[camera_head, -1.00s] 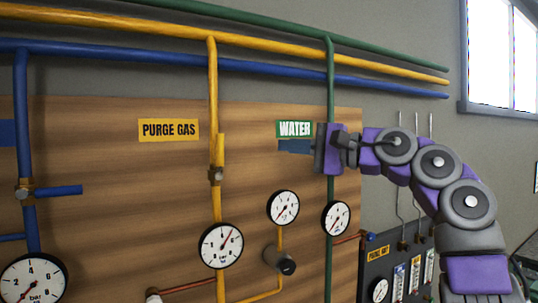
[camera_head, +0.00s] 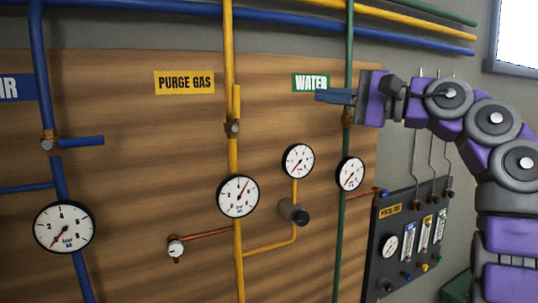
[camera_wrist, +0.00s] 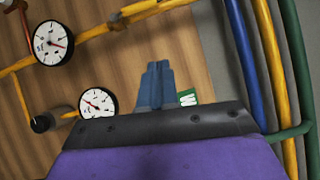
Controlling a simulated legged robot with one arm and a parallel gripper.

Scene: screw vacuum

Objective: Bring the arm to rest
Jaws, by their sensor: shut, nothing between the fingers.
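My gripper (camera_head: 333,97) has blue fingers and a purple and dark grey wrist. It is held up in front of the wooden panel (camera_head: 130,200), just below the green WATER label (camera_head: 311,82). In the wrist view its fingers (camera_wrist: 156,85) lie together with nothing between them. The green label (camera_wrist: 187,96) shows partly behind them. My arm reaches in from the right, bent, across the green pipe (camera_head: 341,225). The wrist hides part of that pipe.
Blue, yellow and green pipes run along the wall. Several gauges, such as one by the yellow pipe (camera_head: 238,196), sit on the panel. A black knob (camera_head: 295,212) sticks out below them. A dark flowmeter panel (camera_head: 408,240) stands below my arm.

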